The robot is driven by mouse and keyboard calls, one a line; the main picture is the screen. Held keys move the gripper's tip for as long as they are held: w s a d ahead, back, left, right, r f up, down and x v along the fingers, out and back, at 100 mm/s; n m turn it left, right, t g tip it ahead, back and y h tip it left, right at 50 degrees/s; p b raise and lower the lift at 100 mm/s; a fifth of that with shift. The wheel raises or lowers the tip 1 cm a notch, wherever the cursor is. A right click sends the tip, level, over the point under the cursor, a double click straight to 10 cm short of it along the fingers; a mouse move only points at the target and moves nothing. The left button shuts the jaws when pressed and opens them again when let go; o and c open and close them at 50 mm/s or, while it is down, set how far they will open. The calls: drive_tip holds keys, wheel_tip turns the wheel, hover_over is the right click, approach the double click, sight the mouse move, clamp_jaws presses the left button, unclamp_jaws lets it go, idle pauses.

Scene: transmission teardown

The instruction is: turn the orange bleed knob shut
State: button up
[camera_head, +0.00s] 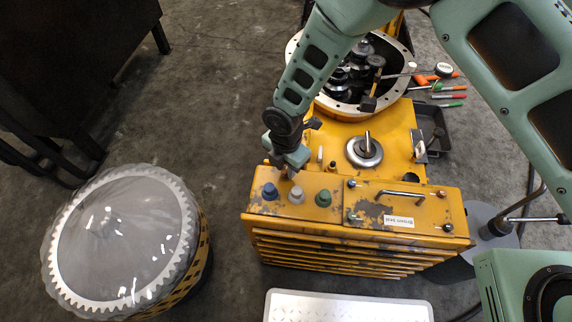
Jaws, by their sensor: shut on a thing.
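My gripper (287,168) is over the left part of the yellow machine's top, just behind a row of knobs. Its jaws are shut on what seems to be the orange bleed knob. The fingers hide nearly all of that knob, so how far it is turned cannot be told. In front of the gripper stand a blue knob (269,192), a pale grey knob (296,195) and a green knob (323,198), all upright and clear of the jaws.
The yellow machine (395,180) carries a handle (401,194), a round metal fitting (364,151) and an open gear housing (355,108) behind. A large wrapped ring gear (120,240) stands at left. Tools (440,90) lie at back right. Floor between gear and machine is clear.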

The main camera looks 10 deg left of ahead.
sight(286, 169)
drive_tip(key=m, duration=1.3)
drive_tip(key=shift+p, duration=0.35)
drive_tip(key=shift+m, duration=1.8)
drive_tip(key=shift+w, duration=0.1)
drive_tip(key=o, duration=1)
drive_tip(key=shift+r, duration=0.1)
wheel_tip(286, 169, up, 17)
drive_tip(key=p, duration=0.1)
drive_tip(key=shift+r+p, duration=0.15)
drive_tip(key=shift+p, duration=0.2)
